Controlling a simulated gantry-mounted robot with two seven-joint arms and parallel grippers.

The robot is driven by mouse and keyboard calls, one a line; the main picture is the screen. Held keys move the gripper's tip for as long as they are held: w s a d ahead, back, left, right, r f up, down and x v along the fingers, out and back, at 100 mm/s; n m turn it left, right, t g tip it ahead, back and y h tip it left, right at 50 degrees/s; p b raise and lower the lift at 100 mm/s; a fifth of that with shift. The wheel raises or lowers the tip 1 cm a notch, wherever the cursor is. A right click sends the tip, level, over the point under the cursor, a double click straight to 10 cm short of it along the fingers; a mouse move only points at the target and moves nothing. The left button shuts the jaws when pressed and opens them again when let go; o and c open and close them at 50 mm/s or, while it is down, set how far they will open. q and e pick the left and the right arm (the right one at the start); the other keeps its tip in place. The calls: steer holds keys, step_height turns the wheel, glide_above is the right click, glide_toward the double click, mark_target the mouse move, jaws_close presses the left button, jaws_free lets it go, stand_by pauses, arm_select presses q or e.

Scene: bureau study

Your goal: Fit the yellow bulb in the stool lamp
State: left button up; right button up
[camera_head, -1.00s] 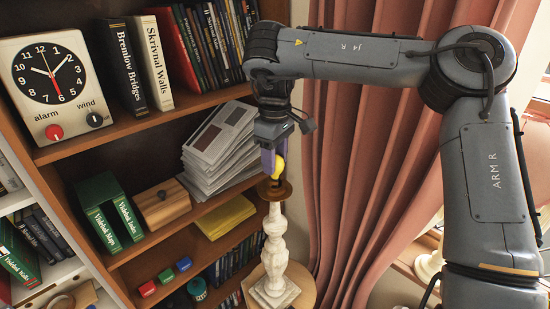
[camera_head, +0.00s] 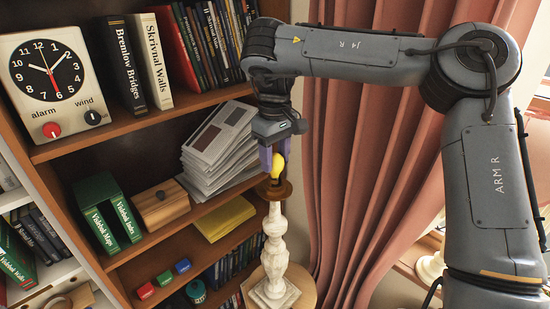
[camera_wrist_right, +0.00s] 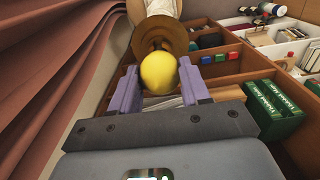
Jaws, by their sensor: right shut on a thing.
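The yellow bulb (camera_head: 278,166) is between the purple fingers of my right gripper (camera_head: 276,158), at the top of the stool lamp. The bulb also shows in the right wrist view (camera_wrist_right: 159,73), with a finger on each side. The stool lamp (camera_head: 275,245) has a pale turned column, a square foot and a brown top plate (camera_head: 264,189). It stands upright on a round wooden stool (camera_head: 306,286). The bulb's lower end is at the brown plate; I cannot tell whether it is seated. My left gripper is not in view.
A wooden bookcase (camera_head: 120,262) stands close on the left, with a clock (camera_head: 52,80), books and a stack of papers (camera_head: 218,150) near the gripper. A pink curtain (camera_head: 350,190) hangs close on the right of the lamp.

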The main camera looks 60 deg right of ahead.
steer(key=o, duration=0.9)
steer(key=shift+o, duration=0.3)
steer(key=shift+r+p, duration=1)
steer(key=shift+r, duration=0.1)
steer(key=shift+r+p, duration=2.15)
steer(key=shift+r, duration=0.3)
steer(key=shift+s, duration=0.1)
